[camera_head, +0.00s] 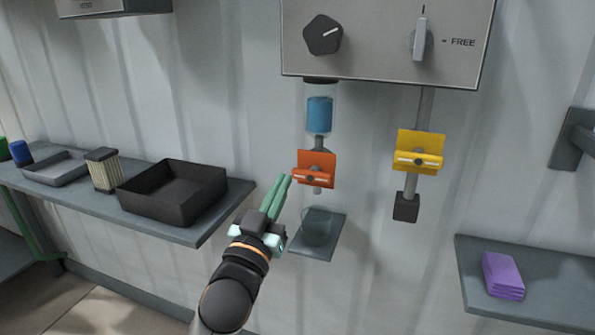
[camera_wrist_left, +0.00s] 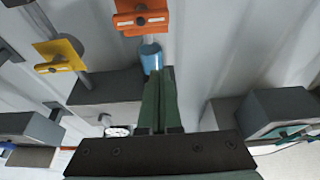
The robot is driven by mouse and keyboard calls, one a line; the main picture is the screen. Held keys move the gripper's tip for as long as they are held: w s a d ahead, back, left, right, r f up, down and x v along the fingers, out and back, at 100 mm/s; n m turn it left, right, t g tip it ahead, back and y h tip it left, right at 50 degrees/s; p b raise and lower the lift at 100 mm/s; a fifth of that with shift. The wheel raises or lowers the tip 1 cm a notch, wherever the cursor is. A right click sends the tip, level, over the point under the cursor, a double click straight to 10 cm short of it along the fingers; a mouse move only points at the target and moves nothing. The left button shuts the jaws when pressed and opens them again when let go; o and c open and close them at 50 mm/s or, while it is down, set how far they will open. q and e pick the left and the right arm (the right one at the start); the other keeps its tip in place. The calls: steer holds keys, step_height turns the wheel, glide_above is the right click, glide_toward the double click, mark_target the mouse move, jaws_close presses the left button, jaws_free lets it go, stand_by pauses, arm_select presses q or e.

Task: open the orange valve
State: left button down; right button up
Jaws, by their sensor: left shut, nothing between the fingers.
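The orange valve (camera_head: 316,160) sits on a thin vertical pipe below a clear tube of blue liquid (camera_head: 319,115). Its bar handle lies roughly crosswise to the pipe. It also shows at the top of the left wrist view (camera_wrist_left: 142,17), with the blue tube (camera_wrist_left: 151,58) below it there. My left gripper (camera_head: 286,182) is shut and empty, its green fingers pointing up just left of and slightly below the valve, apparently apart from it. In the left wrist view its fingers (camera_wrist_left: 162,78) are together. My right gripper is in neither view.
A clear glass (camera_head: 317,226) stands on a small shelf (camera_head: 318,248) under the valve. A yellow valve (camera_head: 420,143) hangs on the right pipe. A control box (camera_head: 380,55) is above. A black tray (camera_head: 172,192) sits on the left shelf, purple cloths (camera_head: 502,275) on the right shelf.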

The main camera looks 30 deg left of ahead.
arm_select(q)
step_height(320, 180, up, 3)
steer(key=p, duration=0.2)
glide_above(296, 173)
steer(key=s+d, duration=0.1)
steer(key=s, duration=0.1)
steer(key=shift+w+d+f+b, duration=0.15)
steer(key=shift+f+b, duration=0.15)
steer(key=shift+f, duration=0.75)
steer(key=shift+w+f+b, duration=0.1)
steer(key=shift+f+b, duration=0.2)
steer(key=shift+f, duration=0.7)
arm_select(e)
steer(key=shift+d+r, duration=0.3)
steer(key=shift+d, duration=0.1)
arm_select(q)
steer(key=shift+w+f, duration=0.1)
steer(key=shift+n, duration=0.4)
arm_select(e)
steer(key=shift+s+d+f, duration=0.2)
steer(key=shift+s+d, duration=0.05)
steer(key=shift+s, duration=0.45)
arm_select(q)
steer(key=shift+n+b, duration=0.3)
